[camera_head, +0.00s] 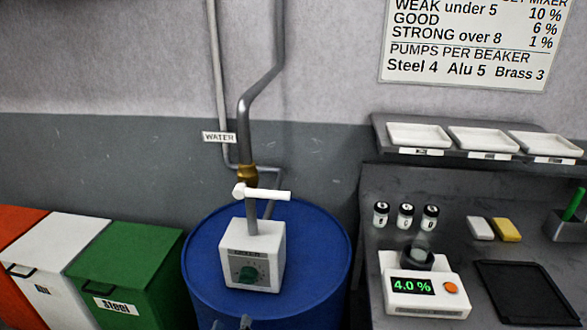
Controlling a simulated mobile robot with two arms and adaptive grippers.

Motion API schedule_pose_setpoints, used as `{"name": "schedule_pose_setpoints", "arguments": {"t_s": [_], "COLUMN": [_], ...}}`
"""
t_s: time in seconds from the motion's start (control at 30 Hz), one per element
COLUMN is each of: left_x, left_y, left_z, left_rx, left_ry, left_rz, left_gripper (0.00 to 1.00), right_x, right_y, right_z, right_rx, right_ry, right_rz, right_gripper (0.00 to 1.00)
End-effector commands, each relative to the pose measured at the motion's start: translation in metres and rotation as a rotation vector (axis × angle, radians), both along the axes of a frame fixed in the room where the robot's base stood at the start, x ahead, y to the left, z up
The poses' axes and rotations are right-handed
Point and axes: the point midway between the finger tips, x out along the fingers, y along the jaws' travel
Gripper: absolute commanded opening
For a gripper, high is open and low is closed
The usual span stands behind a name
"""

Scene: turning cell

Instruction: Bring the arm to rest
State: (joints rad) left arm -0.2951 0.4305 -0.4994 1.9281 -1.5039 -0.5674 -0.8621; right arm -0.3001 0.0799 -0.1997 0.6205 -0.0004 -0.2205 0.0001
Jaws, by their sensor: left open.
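My left gripper (232,323) shows only as two grey fingertips at the bottom edge, in front of the blue drum (205,285). The fingertips are apart, with nothing seen between them. The rest of that arm is out of the frame. My right gripper is not in view.
A white mixer box (270,243) with a green dial and white lever stands on the drum under a pipe. Green (135,255), white and orange bins stand left. On the right, a grey bench (375,215) holds a meter (440,300) reading 4.0 %, vials and a black tray (520,292).

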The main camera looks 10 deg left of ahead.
Motion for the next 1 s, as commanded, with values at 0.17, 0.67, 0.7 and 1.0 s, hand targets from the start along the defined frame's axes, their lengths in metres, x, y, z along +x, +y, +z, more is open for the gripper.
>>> {"name": "schedule_pose_setpoints", "arguments": {"t_s": [0.17,0.67,0.7,1.0], "left_x": [-0.002,-0.190,-0.215,-0.361], "left_y": [0.020,0.080,0.080,0.059], "left_z": [-0.079,-0.396,-0.413,-0.478], "left_rx": [-0.166,-1.226,-1.318,-1.783], "left_ry": [0.186,0.813,0.827,0.731], "left_rz": [0.068,0.875,0.976,1.619], "left_gripper": [0.64,0.64,0.64,0.64], "right_x": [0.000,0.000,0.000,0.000], "right_y": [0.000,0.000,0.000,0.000], "right_z": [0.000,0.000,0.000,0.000], "right_rx": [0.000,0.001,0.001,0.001], "right_ry": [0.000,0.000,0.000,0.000], "right_rz": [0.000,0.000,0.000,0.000], "right_gripper": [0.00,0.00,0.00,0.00]}}
